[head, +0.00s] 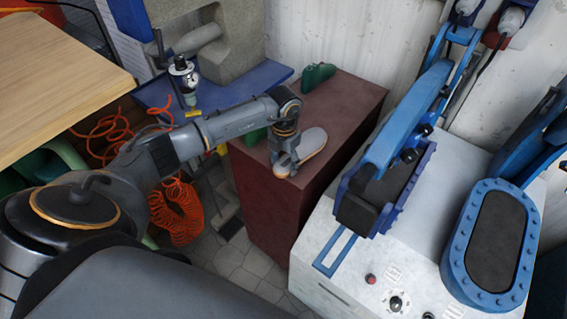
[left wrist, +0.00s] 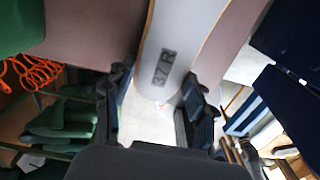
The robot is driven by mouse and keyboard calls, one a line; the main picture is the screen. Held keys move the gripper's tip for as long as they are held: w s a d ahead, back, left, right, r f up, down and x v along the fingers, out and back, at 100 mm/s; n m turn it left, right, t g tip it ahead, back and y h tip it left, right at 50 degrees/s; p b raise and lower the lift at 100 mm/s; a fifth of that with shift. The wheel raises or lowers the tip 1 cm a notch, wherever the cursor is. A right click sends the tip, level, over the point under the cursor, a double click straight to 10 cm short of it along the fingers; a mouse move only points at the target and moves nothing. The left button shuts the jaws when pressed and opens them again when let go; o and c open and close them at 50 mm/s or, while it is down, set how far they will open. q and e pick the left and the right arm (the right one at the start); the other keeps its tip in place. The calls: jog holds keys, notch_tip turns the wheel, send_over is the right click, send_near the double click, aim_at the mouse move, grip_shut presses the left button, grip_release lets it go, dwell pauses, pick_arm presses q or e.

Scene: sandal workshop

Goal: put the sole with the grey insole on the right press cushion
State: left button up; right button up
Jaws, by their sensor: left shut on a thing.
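The sole with the grey insole (head: 312,144) is at the front part of the dark red cabinet's top. In the left wrist view the sole (left wrist: 186,38) shows a grey surface marked 37R and a tan edge. My left gripper (head: 285,162) is shut on its near end. In the left wrist view the fingers of my left gripper (left wrist: 156,95) stand on either side of that end. I cannot tell whether the sole still touches the cabinet. The right press cushion (head: 496,242) is a bare dark oval in a blue bolted frame. My right gripper is not in view.
The dark red cabinet (head: 350,103) also bears green forms (head: 318,76). Orange coiled hose (head: 182,212) hangs at left, beside a wooden tabletop (head: 60,60).

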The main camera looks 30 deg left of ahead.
pick_arm(q)
jog(key=shift+w+d+r, duration=0.15)
jog(key=shift+w+r, duration=0.7)
jog(key=shift+r, duration=0.1)
jog(key=shift+s, duration=0.1)
